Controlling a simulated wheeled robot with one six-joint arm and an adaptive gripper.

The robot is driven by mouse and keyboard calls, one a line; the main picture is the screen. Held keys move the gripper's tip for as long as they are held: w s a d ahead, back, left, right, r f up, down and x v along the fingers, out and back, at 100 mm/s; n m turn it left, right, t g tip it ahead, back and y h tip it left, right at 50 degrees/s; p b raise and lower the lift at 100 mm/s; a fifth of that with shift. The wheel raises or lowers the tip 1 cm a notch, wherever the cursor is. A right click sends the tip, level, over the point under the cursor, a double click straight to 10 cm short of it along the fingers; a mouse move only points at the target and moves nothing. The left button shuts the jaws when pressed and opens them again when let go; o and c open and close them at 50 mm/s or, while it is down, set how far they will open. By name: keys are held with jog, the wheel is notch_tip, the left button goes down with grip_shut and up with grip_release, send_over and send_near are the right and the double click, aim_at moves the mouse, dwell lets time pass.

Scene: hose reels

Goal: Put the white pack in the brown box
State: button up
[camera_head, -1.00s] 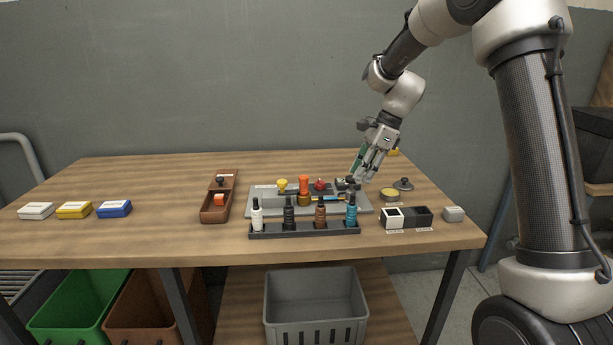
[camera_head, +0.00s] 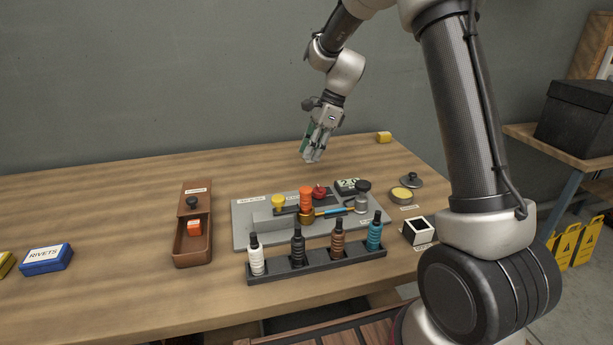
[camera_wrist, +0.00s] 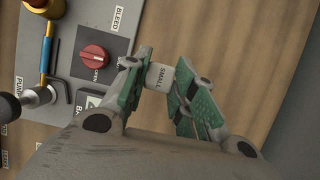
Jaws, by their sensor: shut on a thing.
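My gripper (camera_head: 313,152) is raised over the table behind the grey panel. A white pack shows in the earlier head frame at the far left of the table and is out of view now. The brown box (camera_head: 193,261) stands left of the panel, with its lid part-way back and an orange cube (camera_head: 194,228) inside.
The grey panel (camera_head: 243,225) bears knobs and a pipe. A rack of bottles (camera_head: 318,263) stands in front of it. A blue pack (camera_head: 46,259) lies at left. A white-and-black open box (camera_head: 418,231) and a tin (camera_head: 402,195) are at right.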

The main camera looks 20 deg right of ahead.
jog(key=shift+f, duration=3.6)
jog(key=o, duration=0.9)
jog(key=shift+f, duration=0.1)
jog(key=shift+c, duration=0.2)
